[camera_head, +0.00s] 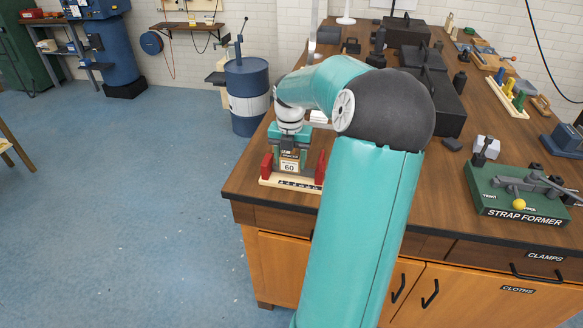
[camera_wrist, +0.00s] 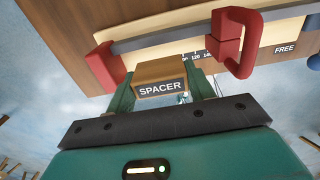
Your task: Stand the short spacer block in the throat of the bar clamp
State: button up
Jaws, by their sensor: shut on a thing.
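The bar clamp (camera_head: 267,167) has two red jaws and stands on a pale board at the bench's near left corner. In the wrist view its red jaws (camera_wrist: 238,45) stand on a grey bar, with the throat between them. My gripper (camera_head: 289,155) points down over the clamp and is shut on the short spacer block (camera_wrist: 160,82), a brown block marked SPACER. The block is between my green fingers, and from the head it appears between the red jaws. A label reading 60 shows there. Whether the block's underside touches the clamp is hidden.
The wooden bench (camera_head: 245,184) ends close to the clamp on the left and front. A green strap former (camera_head: 490,203) stands at the right. Dark boxes (camera_head: 445,105) stand behind my arm. A blue drum (camera_head: 247,80) stands on the floor beyond the bench's left edge.

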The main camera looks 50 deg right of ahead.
aim_at(292, 168)
jog(key=shift+d+f, duration=0.15)
jog(key=shift+f, duration=0.8)
jog(key=shift+d+f, duration=0.15)
jog(key=shift+f, duration=0.8)
jog(key=o, duration=1)
jog(key=shift+f, duration=0.15)
jog(key=shift+o, duration=0.2)
